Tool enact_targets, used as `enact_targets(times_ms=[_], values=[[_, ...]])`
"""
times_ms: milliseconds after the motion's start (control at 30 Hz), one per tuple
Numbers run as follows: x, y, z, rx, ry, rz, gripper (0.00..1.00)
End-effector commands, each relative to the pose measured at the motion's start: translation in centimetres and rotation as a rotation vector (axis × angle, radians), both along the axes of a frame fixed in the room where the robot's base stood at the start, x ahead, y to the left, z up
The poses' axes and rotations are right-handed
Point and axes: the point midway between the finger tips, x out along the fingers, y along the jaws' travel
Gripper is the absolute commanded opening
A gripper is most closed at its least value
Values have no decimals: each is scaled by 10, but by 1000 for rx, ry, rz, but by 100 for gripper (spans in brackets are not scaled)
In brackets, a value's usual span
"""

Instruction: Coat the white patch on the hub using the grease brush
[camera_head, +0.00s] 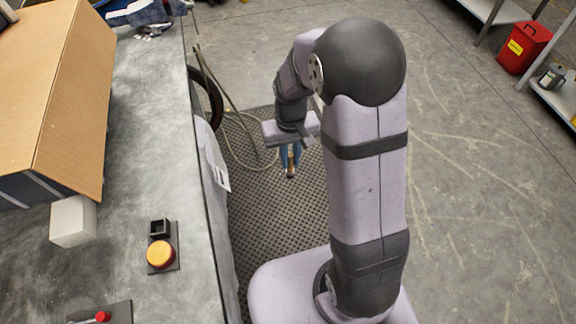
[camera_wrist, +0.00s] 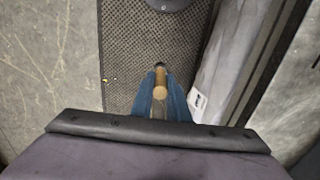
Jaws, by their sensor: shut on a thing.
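My gripper (camera_head: 290,163) hangs over the dark mat, right of the bench. Its blue fingers are shut on the grease brush (camera_head: 290,172), of which a short tan handle with a dark end shows. In the wrist view the brush (camera_wrist: 160,79) stands between the blue fingers of my gripper (camera_wrist: 161,88), pointing away from the camera. I cannot tell its bristles. I cannot make out the hub or its white patch in either view.
The grey bench (camera_head: 140,130) bears a brown box (camera_head: 60,80), a white block (camera_head: 73,221) and a dark plate with an orange knob (camera_head: 160,254) and a black square socket (camera_head: 159,227). A dark ring and hose lie beside the bench. A red bin (camera_head: 523,48) stands far right.

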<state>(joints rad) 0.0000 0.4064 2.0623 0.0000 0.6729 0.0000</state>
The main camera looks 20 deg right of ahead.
Motion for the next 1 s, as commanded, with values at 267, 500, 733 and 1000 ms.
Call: enact_targets(times_ms=[267, 500, 733, 1000], values=[[0, 15, 7, 26, 0, 41, 0], [-7, 82, 33, 66, 6, 223, 0], [-41, 171, 67, 107, 25, 478, 0], [-107, 257, 96, 149, 50, 651, 0]])
